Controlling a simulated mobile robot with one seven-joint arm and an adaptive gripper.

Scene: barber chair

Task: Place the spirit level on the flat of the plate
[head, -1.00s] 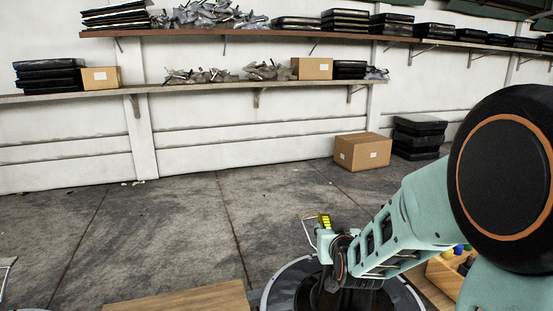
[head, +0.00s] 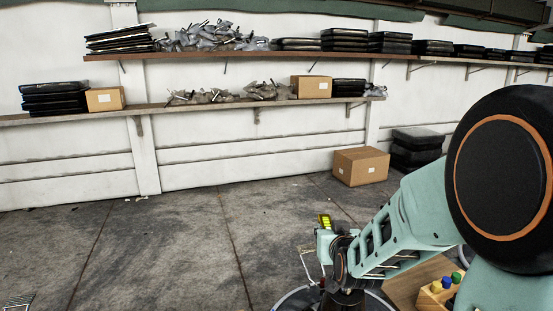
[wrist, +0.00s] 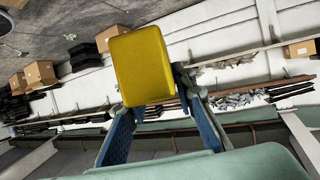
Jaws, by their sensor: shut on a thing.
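My gripper (wrist: 163,112) is shut on the yellow spirit level (wrist: 142,65), which sticks out beyond the blue fingers in the wrist view. In the head view the spirit level (head: 325,220) is a small yellow-green piece at the end of my arm, above the floor. My gripper (head: 325,236) is small and partly hidden there. I cannot make out the plate for certain in either view. A round thing with a grey rim (head: 290,298) shows at the bottom of the head view, mostly hidden behind my arm and cut off by the edge.
A wooden holder (head: 432,298) with blue, yellow and green tops stands at the lower right. A cardboard box (head: 360,167) and black stacks (head: 416,148) rest by the wall, below loaded shelves (head: 220,107). The floor (head: 170,245) at left centre is open.

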